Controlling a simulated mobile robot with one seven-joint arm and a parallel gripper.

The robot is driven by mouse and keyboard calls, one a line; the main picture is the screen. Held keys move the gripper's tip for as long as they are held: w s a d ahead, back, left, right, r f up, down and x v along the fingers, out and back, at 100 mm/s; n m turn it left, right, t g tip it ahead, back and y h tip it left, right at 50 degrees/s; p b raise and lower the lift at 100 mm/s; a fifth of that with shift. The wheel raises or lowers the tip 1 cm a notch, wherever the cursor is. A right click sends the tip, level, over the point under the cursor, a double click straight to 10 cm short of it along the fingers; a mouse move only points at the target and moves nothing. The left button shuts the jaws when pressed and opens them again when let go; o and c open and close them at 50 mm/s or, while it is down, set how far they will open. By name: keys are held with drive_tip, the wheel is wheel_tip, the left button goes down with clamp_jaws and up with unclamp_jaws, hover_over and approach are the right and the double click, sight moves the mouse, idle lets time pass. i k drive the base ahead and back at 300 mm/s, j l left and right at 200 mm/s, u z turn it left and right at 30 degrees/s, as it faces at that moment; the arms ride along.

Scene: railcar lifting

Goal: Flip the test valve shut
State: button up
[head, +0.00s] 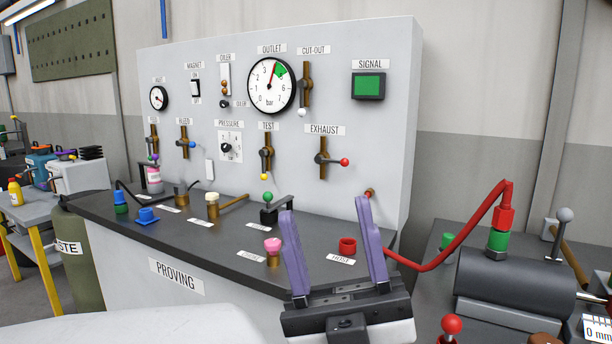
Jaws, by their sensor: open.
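The test valve (266,158) is on the upright grey panel, under the TEST label (269,126). Its short lever hangs down along the vertical brass pipe and ends in a yellow knob (263,177). My gripper (325,208) is in the lower middle of the head view, with two purple fingers pointing up. It is open, with a wide empty gap between the fingers. It is apart from the valve, lower and to the right of it in the picture. Nothing hides the valve.
The exhaust valve (322,159), with a red knob, is right of the test valve. The cut-out valve (306,84) is above. A green-knobbed fitting (268,212), a pink-capped fitting (273,250) and a red ring (347,246) stand on the dark bench (215,235). A red hose (450,255) runs at right.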

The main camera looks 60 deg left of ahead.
sight(263, 152)
drive_tip(key=u, duration=2.05)
drive_tip(key=i+l+u, duration=0.3)
drive_tip(key=i+l, duration=0.3)
drive_tip(key=i, duration=0.1)
